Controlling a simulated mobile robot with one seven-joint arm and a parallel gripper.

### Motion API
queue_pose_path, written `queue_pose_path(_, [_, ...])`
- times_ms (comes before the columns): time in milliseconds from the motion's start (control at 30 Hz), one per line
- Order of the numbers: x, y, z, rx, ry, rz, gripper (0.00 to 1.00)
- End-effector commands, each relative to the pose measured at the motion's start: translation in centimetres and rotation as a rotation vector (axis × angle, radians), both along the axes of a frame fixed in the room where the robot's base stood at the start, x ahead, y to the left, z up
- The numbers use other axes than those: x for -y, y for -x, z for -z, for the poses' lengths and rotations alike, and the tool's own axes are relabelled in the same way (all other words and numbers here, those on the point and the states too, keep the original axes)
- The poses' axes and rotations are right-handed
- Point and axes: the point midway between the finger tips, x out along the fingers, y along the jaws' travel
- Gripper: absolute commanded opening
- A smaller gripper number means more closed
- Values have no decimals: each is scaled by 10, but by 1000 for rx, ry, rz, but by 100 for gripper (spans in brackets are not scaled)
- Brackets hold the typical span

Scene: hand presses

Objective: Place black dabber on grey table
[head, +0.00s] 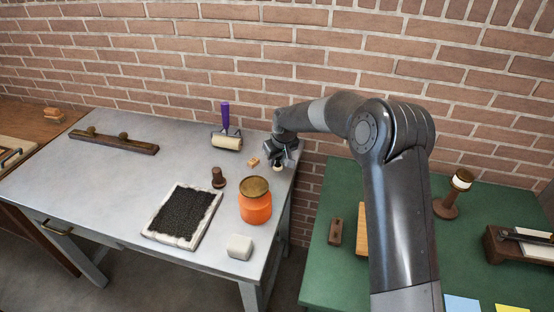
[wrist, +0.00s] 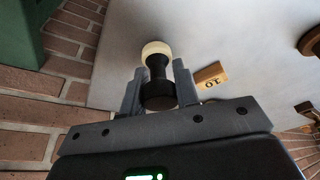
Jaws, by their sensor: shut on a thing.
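The black dabber (wrist: 158,72) has a dark waisted handle and a cream pad. It is between the fingers of my gripper (wrist: 157,85), which is shut on it, and the pad points away from the palm. In the head view my gripper (head: 284,152) is at the back right corner of the grey table (head: 105,190), and the dabber's pale pad (head: 278,168) shows just below the fingers. The pad is over the tabletop or very near it; I cannot tell whether it touches.
Near my gripper are a small wooden block (head: 253,162), an orange jar (head: 255,208) and a purple-handled roller (head: 226,138). A dark brown stamp-like piece (head: 218,178) stands by the black-filled tray (head: 150,235). A green table (head: 325,265) is at right, with a brown dabber (head: 447,207). The grey table's left front is clear.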

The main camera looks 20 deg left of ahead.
Motion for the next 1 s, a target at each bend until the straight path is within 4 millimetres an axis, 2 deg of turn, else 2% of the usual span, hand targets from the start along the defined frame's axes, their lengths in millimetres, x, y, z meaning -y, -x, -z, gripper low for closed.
queue_pose_path(333, [0,0,3,2,-1,-1,4])
queue_pose_path(367, [0,0,4,1,0,-1,29])
queue_pose_path(600, [0,0,3,1,0,-1,48])
queue_pose_path(867, [0,0,2,1,-1,0,50])
queue_pose_path(1000, [2,1,-9,2,-1,0,50])
